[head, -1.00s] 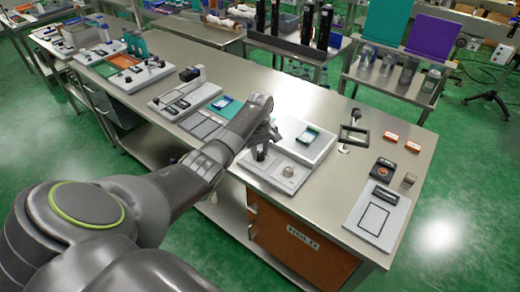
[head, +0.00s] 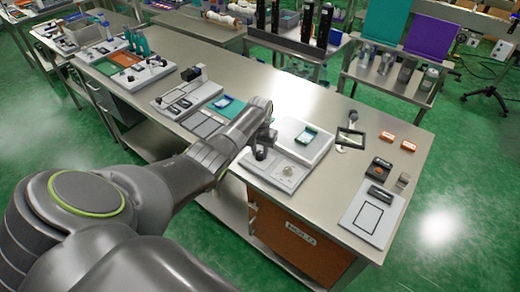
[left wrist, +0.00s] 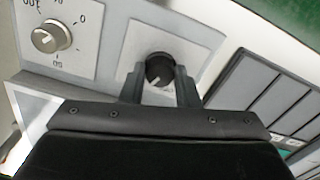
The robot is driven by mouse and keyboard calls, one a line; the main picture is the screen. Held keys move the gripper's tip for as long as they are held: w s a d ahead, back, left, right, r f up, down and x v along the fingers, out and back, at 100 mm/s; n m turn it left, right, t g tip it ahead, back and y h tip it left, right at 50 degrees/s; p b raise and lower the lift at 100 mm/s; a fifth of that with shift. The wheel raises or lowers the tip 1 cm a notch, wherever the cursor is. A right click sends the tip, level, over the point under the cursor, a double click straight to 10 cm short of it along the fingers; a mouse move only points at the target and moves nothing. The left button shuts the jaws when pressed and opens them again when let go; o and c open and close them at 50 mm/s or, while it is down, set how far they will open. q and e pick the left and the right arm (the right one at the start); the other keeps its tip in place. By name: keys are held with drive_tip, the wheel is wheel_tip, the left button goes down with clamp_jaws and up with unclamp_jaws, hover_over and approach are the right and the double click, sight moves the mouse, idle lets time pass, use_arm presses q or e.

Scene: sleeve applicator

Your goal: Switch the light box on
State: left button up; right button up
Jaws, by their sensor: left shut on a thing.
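The light box (head: 318,153) is a white box at the near middle of the bench, with a teal-framed piece (head: 305,136) on top. Its low front panel carries a silver knob (head: 288,170), which shows in the left wrist view (left wrist: 52,37) with a printed dial around it. A black knob (left wrist: 160,68) sits on a pale plate beside it, with a light pointer mark. My left gripper (head: 260,153) is at this black knob, and its two fingers (left wrist: 160,82) are shut on it from both sides. My right gripper is not in view.
To the right on the bench are a framed lens (head: 351,138), orange blocks (head: 388,136), a black device (head: 380,168) and a white pad with a black outline (head: 372,216). Grey panels (head: 202,123) lie left of the gripper. The bench behind the box is clear.

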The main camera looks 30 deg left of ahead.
sight(260, 154)
use_arm(q)
drive_tip(key=shift+w+r+m, duration=0.1)
drive_tip(key=shift+m, duration=1.1)
drive_tip(key=o, duration=1)
drive_tip(key=shift+c, duration=0.2)
wheel_tip(260, 154, up, 17)
drive_tip(key=b, duration=0.1)
drive_tip(key=shift+r+b, duration=0.2)
drive_tip(key=shift+b, duration=0.15)
drive_tip(key=shift+f, duration=0.1)
